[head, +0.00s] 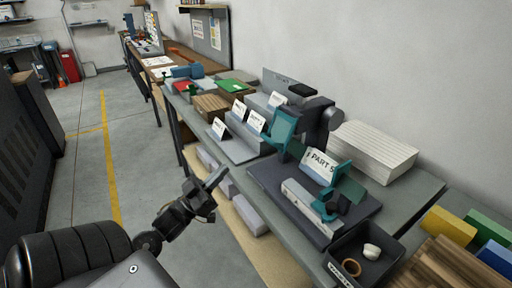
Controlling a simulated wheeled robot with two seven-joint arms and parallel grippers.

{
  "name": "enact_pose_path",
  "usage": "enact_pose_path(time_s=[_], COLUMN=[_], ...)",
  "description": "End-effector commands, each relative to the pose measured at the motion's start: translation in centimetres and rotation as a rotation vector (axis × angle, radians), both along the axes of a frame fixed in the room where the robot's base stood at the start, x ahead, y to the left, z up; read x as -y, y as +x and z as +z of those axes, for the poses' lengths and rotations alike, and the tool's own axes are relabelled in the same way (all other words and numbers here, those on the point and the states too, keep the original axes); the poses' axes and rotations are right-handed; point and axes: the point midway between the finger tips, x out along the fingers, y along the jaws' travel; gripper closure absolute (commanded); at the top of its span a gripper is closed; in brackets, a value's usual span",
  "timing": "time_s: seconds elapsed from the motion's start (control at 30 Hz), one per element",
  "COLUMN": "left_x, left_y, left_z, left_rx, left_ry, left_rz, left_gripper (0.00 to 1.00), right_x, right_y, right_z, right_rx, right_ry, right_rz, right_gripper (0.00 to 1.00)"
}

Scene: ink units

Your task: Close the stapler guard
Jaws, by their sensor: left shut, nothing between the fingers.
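The stapler (324,122) stands on the dark base plate (265,180) on the bench, with a grey body and round grey parts. A teal framed panel (283,127), which looks like its guard, sticks up tilted at its left side. I cannot tell for sure that this panel is the guard. More teal parts (327,211) sit near the plate's front, around a white card marked PART 5 (320,166). My left gripper (218,176) is shut and empty, over the floor in front of the bench, apart from the stapler. My right gripper is not in view.
A black bin (356,274) with small round parts is at the front right. Several labelled cards and boxes (211,104) fill the bench to the left. The floor aisle (88,160) is clear.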

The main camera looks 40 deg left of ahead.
Motion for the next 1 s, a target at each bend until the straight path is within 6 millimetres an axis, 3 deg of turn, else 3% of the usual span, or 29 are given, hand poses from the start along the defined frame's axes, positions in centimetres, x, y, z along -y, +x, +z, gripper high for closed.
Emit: enact_pose_path(time_s=[0.47,0.7,1.0], left_x=[2.1,3.0,3.3], left_y=[7.3,10.2,11.1], left_z=[5.5,4.7,4.4], left_rx=[0.001,-0.001,-0.001], left_ry=[0.001,-0.001,0.001], left_rz=[0.001,0.002,0.001], left_gripper=[1.00,1.00,1.00], right_x=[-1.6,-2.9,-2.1], right_y=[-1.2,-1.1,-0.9], right_z=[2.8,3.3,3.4], right_rx=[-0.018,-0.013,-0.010], right_ry=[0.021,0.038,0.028], right_rz=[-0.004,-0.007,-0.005], right_gripper=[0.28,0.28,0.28])
